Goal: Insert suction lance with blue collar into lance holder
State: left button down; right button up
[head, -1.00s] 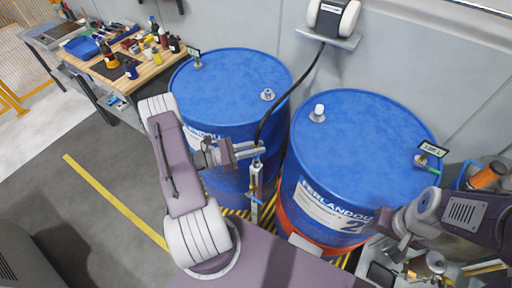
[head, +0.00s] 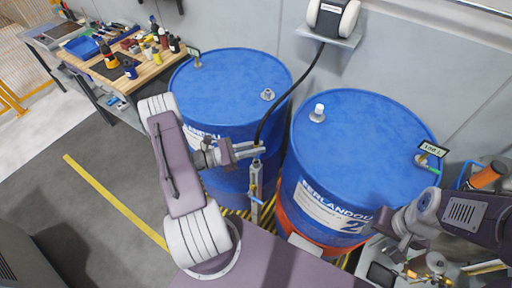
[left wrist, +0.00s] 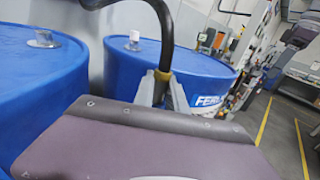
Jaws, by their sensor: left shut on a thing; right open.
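My left gripper (head: 258,150) is shut on the top of the suction lance (head: 256,166), in front of the gap between the two blue drums. A black hose (head: 284,98) rises from the lance top. The lance hangs about upright. A pale upright part with a blue piece (head: 256,201) shows below the gripper; I cannot tell whether the blue is the collar or part of the lance holder. In the left wrist view the gripper fingers (left wrist: 163,92) close around a yellowish part under the hose. My right gripper (head: 392,240) is open at the right, beside the right drum.
The left drum (head: 225,85) and right drum (head: 360,135) stand close together; the right one has a white-capped fitting (head: 318,112). A pump unit (head: 333,18) hangs on the wall. A cluttered workbench (head: 150,72) stands at the back left. Open floor (head: 85,235) lies left.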

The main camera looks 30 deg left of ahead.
pick_arm(q)
jog(key=shift+f+b, duration=1.6)
jog(key=shift+f, duration=0.25)
jog(key=c, duration=1.3)
grip_release()
jog(key=b+v, duration=0.3)
jog(key=v, duration=0.6)
